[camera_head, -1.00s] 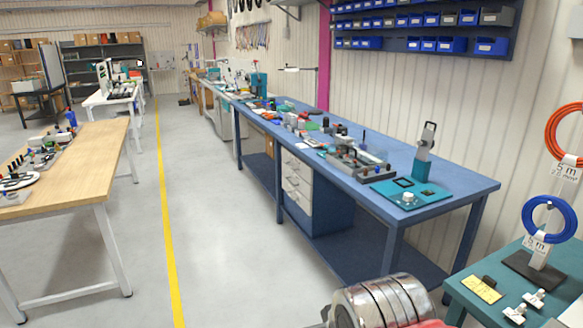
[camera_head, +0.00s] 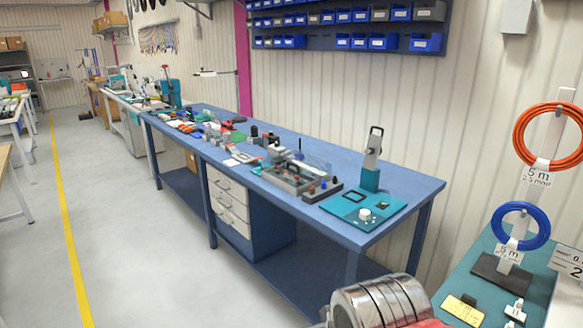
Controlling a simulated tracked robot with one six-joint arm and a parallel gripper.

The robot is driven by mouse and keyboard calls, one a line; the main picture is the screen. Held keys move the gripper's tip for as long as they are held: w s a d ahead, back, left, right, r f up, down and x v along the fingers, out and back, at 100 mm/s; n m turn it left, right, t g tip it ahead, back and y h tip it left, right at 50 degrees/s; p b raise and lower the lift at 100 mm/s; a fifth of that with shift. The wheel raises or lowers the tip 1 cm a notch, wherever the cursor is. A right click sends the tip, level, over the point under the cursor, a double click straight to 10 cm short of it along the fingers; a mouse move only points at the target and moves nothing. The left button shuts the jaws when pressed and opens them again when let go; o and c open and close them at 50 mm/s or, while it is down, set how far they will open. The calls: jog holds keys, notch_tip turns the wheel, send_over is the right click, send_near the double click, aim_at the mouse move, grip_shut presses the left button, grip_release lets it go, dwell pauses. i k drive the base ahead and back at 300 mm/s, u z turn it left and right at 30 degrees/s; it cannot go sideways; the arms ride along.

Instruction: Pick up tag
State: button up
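A yellow tag (camera_head: 463,309) lies flat on the teal table at the bottom right. A white tag (camera_head: 538,175) marked "5 m" hangs below an orange cable coil (camera_head: 552,137). Another white tag (camera_head: 508,253) hangs below a blue cable coil (camera_head: 520,227) on the same stand. A larger white card (camera_head: 570,262) with printing is cut off by the right edge. I cannot tell which of these is the task's tag. My gripper is not in view; a shiny ribbed metal part of my arm shows at the bottom centre.
The teal table (camera_head: 532,292) also holds a white clip (camera_head: 515,311) and the stand's dark base (camera_head: 500,271). A long blue workbench (camera_head: 405,182) with tools and parts runs along the wall. The grey floor (camera_head: 120,220) at left is clear.

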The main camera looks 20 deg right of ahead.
aim_at(515, 312)
jog(key=z, duration=0.35)
jog(key=i, duration=0.5)
jog(key=z, duration=0.85)
jog(key=i, duration=0.65)
jog(key=z, duration=0.4)
